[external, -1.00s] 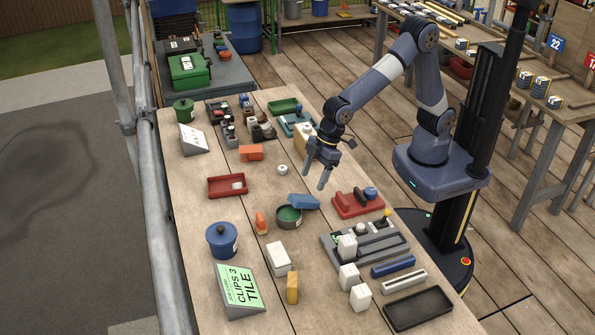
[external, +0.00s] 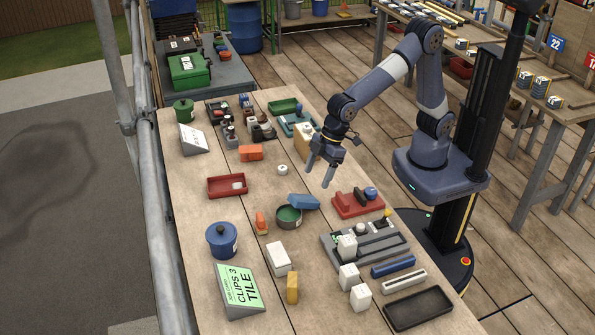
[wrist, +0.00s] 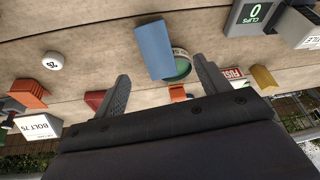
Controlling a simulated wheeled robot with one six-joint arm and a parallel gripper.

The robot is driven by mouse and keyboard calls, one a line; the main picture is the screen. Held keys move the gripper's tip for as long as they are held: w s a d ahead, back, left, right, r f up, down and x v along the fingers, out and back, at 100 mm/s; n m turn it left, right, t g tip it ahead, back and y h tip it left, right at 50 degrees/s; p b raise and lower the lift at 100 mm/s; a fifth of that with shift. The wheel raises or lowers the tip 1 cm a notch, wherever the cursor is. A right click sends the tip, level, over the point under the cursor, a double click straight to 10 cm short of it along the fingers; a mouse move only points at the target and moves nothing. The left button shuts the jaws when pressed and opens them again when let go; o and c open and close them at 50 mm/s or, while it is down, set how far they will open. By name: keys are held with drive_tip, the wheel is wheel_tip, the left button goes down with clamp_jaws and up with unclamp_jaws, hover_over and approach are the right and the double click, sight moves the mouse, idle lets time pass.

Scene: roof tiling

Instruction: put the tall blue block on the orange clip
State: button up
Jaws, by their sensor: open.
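A blue block (external: 304,202) lies beside a round green-topped tin on the bench. It also shows in the wrist view (wrist: 154,52), overlapping the tin. A small upright orange piece (external: 261,223), which looks like the orange clip, stands left of the tin; in the wrist view it is partly hidden (wrist: 178,93). A larger orange block (external: 250,152) sits farther back. My gripper (external: 318,177) is open and empty, above the bench and behind the blue block in the external view. In the wrist view its two fingers (wrist: 162,86) are spread apart.
The tin (external: 289,215) is close to the blue block. A red holder (external: 358,204) and a grey tray (external: 375,249) with white blocks stand to the right. A red tray (external: 226,187), a blue pot (external: 222,240) and a sign (external: 239,289) are left.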

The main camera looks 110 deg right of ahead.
sight(307, 198)
drive_tip(key=x, duration=0.7)
drive_tip(key=p+x, duration=0.1)
drive_tip(key=x, duration=0.1)
drive_tip(key=shift+w+d+f, duration=0.15)
drive_tip(key=shift+d+f, duration=0.1)
drive_tip(key=shift+f, duration=0.05)
drive_tip(key=shift+w+f, duration=0.1)
drive_tip(key=shift+f, duration=0.1)
drive_tip(key=shift+f+b, duration=0.25)
drive_tip(key=shift+b, duration=0.15)
drive_tip(key=c, duration=1.1)
drive_tip(key=shift+c, duration=0.2)
